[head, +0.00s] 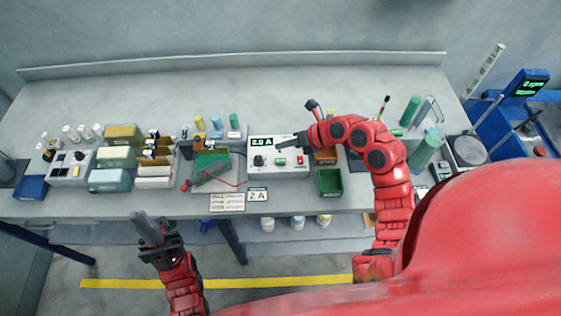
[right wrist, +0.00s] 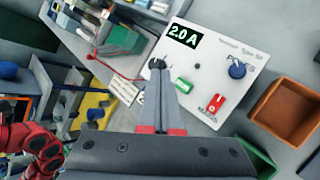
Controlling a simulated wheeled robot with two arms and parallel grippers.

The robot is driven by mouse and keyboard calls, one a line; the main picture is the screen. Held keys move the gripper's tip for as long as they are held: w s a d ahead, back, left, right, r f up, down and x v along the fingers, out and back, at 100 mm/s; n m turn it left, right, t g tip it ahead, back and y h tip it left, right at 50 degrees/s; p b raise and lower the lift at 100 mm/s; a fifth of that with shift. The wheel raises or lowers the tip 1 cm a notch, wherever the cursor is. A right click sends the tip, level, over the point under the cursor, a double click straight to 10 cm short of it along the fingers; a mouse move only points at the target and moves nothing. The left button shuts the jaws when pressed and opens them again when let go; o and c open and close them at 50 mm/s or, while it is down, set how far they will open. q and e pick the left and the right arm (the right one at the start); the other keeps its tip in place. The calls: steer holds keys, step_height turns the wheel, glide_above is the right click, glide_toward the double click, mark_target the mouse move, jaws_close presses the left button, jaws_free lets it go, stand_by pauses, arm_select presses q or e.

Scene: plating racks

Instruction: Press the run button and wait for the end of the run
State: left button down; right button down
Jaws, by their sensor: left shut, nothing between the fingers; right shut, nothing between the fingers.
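The power unit (head: 278,170) is a white panel on the bench with a lit display (head: 262,142) reading 2.0 A. It carries a black knob (head: 258,161), a green button (head: 281,161) and a red switch (head: 300,160). The right wrist view also shows the green button (right wrist: 183,86), the red switch (right wrist: 214,104) and a blue knob (right wrist: 237,70). My right gripper (head: 279,141) is shut and empty above the panel, its tips beside the green button in the wrist view, apparently not touching it. My left gripper (head: 137,215) is shut and empty in front of the bench.
A tank with a green board (head: 212,166) and a red lead stands left of the unit. A card (head: 257,195) reads 2 A. A green bin (head: 330,182) and a brown bin (right wrist: 282,111) stand right of it. Bottles and boxes crowd the left; the bench's back strip is clear.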

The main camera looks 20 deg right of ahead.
steer(key=b, duration=0.2)
glide_above(284, 162)
step_height(284, 162, down, 4)
steer(key=shift+a+f, duration=0.1)
steer(key=shift+f+b, duration=0.6)
steer(key=shift+f, duration=0.1)
stand_by(1.3)
steer(key=shift+f+b, duration=0.35)
steer(key=shift+b, duration=0.15)
steer(key=shift+f+b, duration=0.45)
steer(key=shift+b, duration=0.1)
stand_by(0.6)
steer(key=shift+r, duration=0.1)
steer(key=shift+r+p, duration=0.45)
steer(key=shift+r, duration=0.35)
